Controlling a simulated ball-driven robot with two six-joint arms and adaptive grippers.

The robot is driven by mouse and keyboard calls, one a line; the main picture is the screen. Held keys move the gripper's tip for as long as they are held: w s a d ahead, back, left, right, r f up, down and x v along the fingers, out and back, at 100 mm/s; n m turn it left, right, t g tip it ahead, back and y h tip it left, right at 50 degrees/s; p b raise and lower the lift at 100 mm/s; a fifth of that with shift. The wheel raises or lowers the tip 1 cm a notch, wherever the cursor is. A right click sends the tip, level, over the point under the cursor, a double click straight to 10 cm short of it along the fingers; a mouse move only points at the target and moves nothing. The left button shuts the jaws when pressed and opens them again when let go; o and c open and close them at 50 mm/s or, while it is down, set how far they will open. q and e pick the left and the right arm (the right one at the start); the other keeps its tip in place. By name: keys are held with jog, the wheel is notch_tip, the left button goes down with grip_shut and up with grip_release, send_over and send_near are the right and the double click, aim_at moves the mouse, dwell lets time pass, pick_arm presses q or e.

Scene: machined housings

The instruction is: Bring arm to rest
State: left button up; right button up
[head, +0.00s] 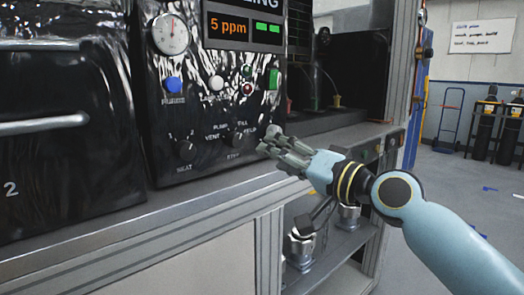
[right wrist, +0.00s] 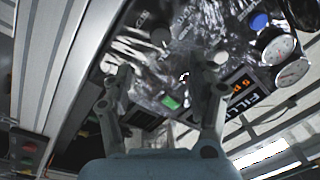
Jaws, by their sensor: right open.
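My right gripper (head: 271,142) is in front of the lower right part of the black control panel (head: 200,115), near the rotary knob (head: 245,132). It is open, and nothing shows between its fingers. My right arm comes in from the lower right. In the right wrist view the two fingers of my right gripper (right wrist: 163,85) stand apart, with the panel and its lit green button (right wrist: 170,102) beyond them. Whether a fingertip touches the panel cannot be told. My left gripper is not in view.
The panel carries a dial gauge (head: 170,34), a "5 ppm" display (head: 228,27) and a blue button (head: 173,84). A metal ledge (head: 190,205) runs below it. Metal fittings (head: 301,247) stand on a lower shelf. Open floor (head: 455,190) lies at the right.

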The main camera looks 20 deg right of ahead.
jog(key=shift+s+d, duration=0.15)
jog(key=shift+s, duration=0.35)
jog(key=s+d+f+m+g+h, duration=0.1)
jog(key=s+d+f+g+h, duration=0.1)
jog(key=f, duration=1.1)
jog(key=s+d+f+m+g+h, duration=0.1)
jog(key=s+d+f+g+h, duration=0.15)
jog(key=f, duration=1.15)
jog(key=s+d+f+n+g+h, duration=0.1)
jog(key=s+f+g, duration=0.1)
jog(key=s+f, duration=0.55)
jog(key=s+f+g, duration=0.2)
jog(key=s+f, duration=0.2)
jog(key=f, duration=0.6)
jog(key=s+f+n+g, duration=0.2)
jog(key=s+f, duration=0.4)
jog(key=s, duration=0.6)
jog(key=s+d+f+n+g+h, duration=0.1)
jog(key=s+f, duration=0.5)
jog(key=s, duration=0.6)
jog(key=s+f+n+g+h, duration=0.1)
jog(key=s+f+n+g, duration=0.2)
jog(key=s, duration=0.9)
notch_tip(320, 180, down, 4)
jog(key=shift+d+r+n+g, duration=0.1)
jog(key=shift+d+n+g, duration=0.25)
jog(key=shift+g, duration=0.6)
jog(key=shift+h, duration=0.25)
